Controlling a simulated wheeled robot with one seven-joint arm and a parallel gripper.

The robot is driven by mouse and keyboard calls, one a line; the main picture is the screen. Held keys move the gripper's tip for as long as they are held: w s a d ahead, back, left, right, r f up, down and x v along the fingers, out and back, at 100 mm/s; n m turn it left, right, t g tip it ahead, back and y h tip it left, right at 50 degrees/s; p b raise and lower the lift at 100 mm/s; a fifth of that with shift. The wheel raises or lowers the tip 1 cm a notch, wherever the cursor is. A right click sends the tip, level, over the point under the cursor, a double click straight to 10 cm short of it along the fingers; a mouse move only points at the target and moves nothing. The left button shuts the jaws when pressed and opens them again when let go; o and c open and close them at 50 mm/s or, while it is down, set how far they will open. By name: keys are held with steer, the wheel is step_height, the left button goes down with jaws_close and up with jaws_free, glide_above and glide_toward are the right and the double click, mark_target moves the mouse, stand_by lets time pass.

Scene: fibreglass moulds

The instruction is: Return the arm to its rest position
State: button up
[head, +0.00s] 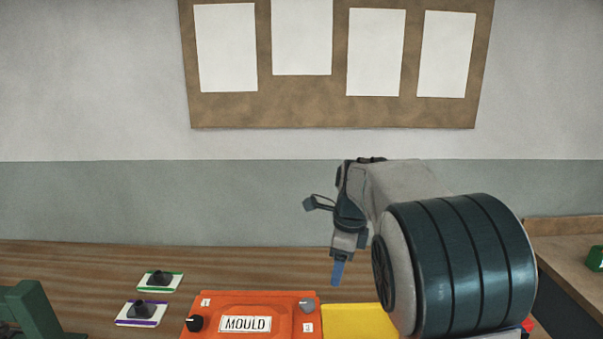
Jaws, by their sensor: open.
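My arm reaches in from the lower right of the head view, its large dark ribbed joint in front of the bench. My gripper (338,272) points down above the bench, near the right end of the orange box marked MOULD. It is open, and I see nothing held in it. It appears apart from the box and the yellow panel. My arm hides part of the bench on the right.
The orange MOULD box (265,310) has a black knob and a grey knob. A yellow panel (355,322) lies beside it. Two small cards with dark pieces (159,281) (140,315) lie left. A green object (38,308) stands far left. The wooden bench (60,268) is clear behind.

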steer(key=s+d+f+n+t, duration=0.1)
steer(key=s+d+n, duration=0.2)
steer(key=s+n, duration=0.7)
steer(key=s+d+f+n+t+h, duration=0.1)
steer(key=s+d+n+t, duration=0.1)
steer(key=s+n, duration=0.9)
steer(key=s+d, duration=0.1)
steer(key=s, duration=0.3)
steer(key=shift+s+d, duration=0.15)
